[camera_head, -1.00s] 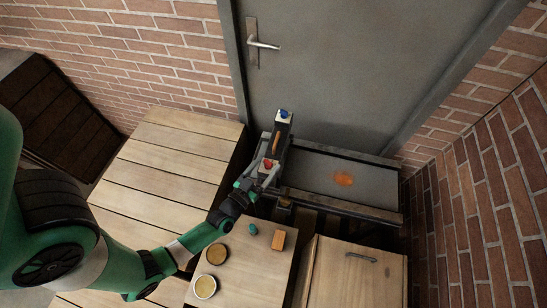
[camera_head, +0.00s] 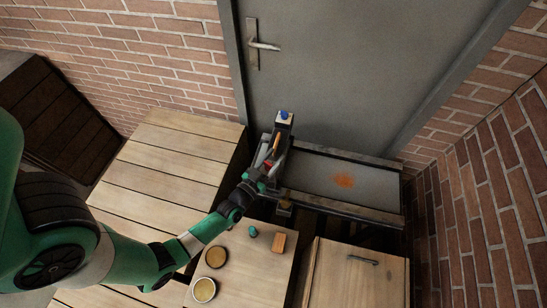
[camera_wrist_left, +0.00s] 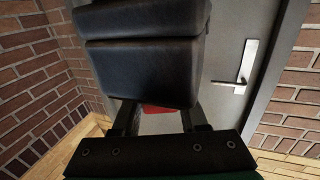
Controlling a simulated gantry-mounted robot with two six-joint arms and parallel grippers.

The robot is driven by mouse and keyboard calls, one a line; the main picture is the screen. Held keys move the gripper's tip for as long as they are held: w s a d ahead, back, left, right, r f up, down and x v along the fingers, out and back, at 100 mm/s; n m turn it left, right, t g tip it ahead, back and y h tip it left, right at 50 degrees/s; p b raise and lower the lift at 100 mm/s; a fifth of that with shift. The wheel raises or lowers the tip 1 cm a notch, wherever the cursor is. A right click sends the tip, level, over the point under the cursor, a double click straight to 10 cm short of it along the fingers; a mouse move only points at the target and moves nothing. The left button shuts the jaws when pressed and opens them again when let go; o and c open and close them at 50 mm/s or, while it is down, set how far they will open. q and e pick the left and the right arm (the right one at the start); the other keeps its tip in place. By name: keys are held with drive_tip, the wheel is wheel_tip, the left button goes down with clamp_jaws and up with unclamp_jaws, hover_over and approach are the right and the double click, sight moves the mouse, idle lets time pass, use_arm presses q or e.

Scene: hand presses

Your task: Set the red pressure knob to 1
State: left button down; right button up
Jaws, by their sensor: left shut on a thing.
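The red pressure knob (camera_head: 267,166) sits on the hand press (camera_head: 283,137) in front of the grey door; only a sliver of it shows in the head view. My left gripper (camera_head: 264,169) reaches up to it and is shut on it, hiding most of it. In the left wrist view, a red part of the knob (camera_wrist_left: 160,109) shows between the two fingers of my left gripper (camera_wrist_left: 158,117), below a large dark block that fills the upper middle. The knob's scale and setting cannot be read. My right gripper is not in view.
A blue knob (camera_head: 284,115) tops the far end of the press. A wooden table (camera_head: 244,279) in front holds two round containers, a teal item (camera_head: 253,231) and an orange block (camera_head: 278,243).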

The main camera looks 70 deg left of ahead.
use_arm(q)
drive_tip(key=shift+r+y+p, duration=0.2)
drive_tip(key=shift+y+p, duration=0.1)
drive_tip(key=shift+p, duration=0.55)
drive_tip(key=n+g+y+p, duration=0.1)
drive_tip(key=p, duration=0.1)
drive_tip(key=shift+a+n+g+y+p, duration=0.1)
drive_tip(key=shift+n+g+y+p, duration=0.2)
drive_tip(key=shift+n, duration=0.1)
drive_tip(key=shift+s+n+g+y+p, duration=0.1)
drive_tip(key=shift+n+g+y+p, duration=0.3)
drive_tip(key=shift+y, duration=0.1)
drive_tip(key=shift+a+n+g+y, duration=0.1)
drive_tip(key=shift+n+g+y, duration=0.2)
drive_tip(key=shift+g+y, duration=0.15)
drive_tip(key=g, duration=0.1)
drive_tip(key=n+g+y, duration=0.2)
drive_tip(key=shift+s+a+f, duration=0.2)
drive_tip(key=shift+s+f, duration=0.05)
drive_tip(key=shift+s, duration=0.1)
drive_tip(key=shift+s+a+n+g+y+b, duration=0.15)
drive_tip(key=shift+n+g+y+b, duration=0.25)
drive_tip(key=shift+n+g, duration=0.4)
drive_tip(key=shift+s+n+g+y+b, duration=0.25)
drive_tip(key=shift+n+g+b, duration=0.25)
drive_tip(key=shift+g, duration=0.45)
